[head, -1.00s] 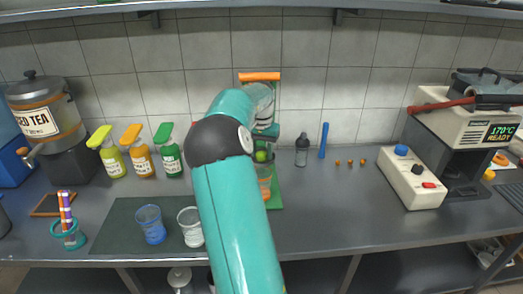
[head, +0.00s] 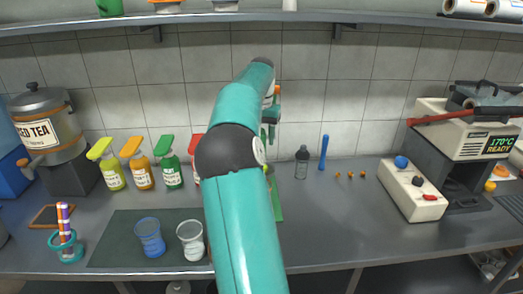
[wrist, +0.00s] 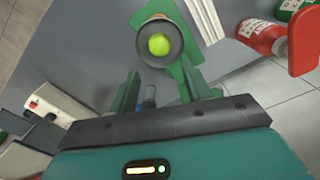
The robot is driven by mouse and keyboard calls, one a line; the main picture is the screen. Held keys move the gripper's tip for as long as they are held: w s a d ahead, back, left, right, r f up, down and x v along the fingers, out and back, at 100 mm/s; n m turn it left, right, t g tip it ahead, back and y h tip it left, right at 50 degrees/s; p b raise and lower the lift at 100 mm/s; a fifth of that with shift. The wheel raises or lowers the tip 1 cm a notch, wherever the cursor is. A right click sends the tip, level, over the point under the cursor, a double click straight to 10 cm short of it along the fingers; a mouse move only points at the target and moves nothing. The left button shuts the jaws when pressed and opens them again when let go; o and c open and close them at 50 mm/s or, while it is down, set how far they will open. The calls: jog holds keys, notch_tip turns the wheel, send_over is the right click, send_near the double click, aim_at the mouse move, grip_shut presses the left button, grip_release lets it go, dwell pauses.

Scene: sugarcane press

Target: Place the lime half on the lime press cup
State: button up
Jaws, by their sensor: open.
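The lime half (wrist: 159,44) shows as a bright green round shape in the wrist view. It appears within the dark round rim of the lime press cup (wrist: 143,58), which stands over a green base (wrist: 178,68). My gripper (wrist: 160,72) is open, with its two green fingers spread and nothing between them. The lime and cup are beyond the fingertips, apart from them. In the head view my gripper (head: 268,133) hangs above the counter with its fingers pointing down. My arm hides the lime and most of the press there; only part of the green base (head: 277,203) shows.
Several sauce bottles (head: 140,163) stand left of my arm. Two glasses (head: 150,238) stand on a dark mat (head: 115,252) in front. A grey bottle (head: 302,162) and a blue stick (head: 323,153) stand to the right. The counter at right centre is mostly clear.

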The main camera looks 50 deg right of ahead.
jog(key=s+a+r+n+t, duration=0.1)
jog(key=a+r+n+t, duration=0.15)
jog(key=a, duration=1.15)
jog(key=s+a+r+n+t, duration=0.1)
jog(key=a+r+n, duration=0.25)
jog(key=a, duration=1.05)
jog(key=s+a+f+n, duration=0.2)
jog(key=s+a, duration=0.2)
jog(key=a, duration=0.3)
jog(key=s+a+f+n+t, duration=0.1)
jog(key=s+a+f+n, duration=0.2)
jog(key=a, duration=0.3)
jog(key=s+a+f+n+t, duration=0.1)
jog(key=s+a+f+n, duration=0.1)
jog(key=s+a, duration=0.3)
jog(key=a+n, duration=0.1)
jog(key=a, duration=0.1)
jog(key=shift+a+f, duration=0.35)
jog(key=shift+f, duration=0.05)
jog(key=shift+c, duration=1.4)
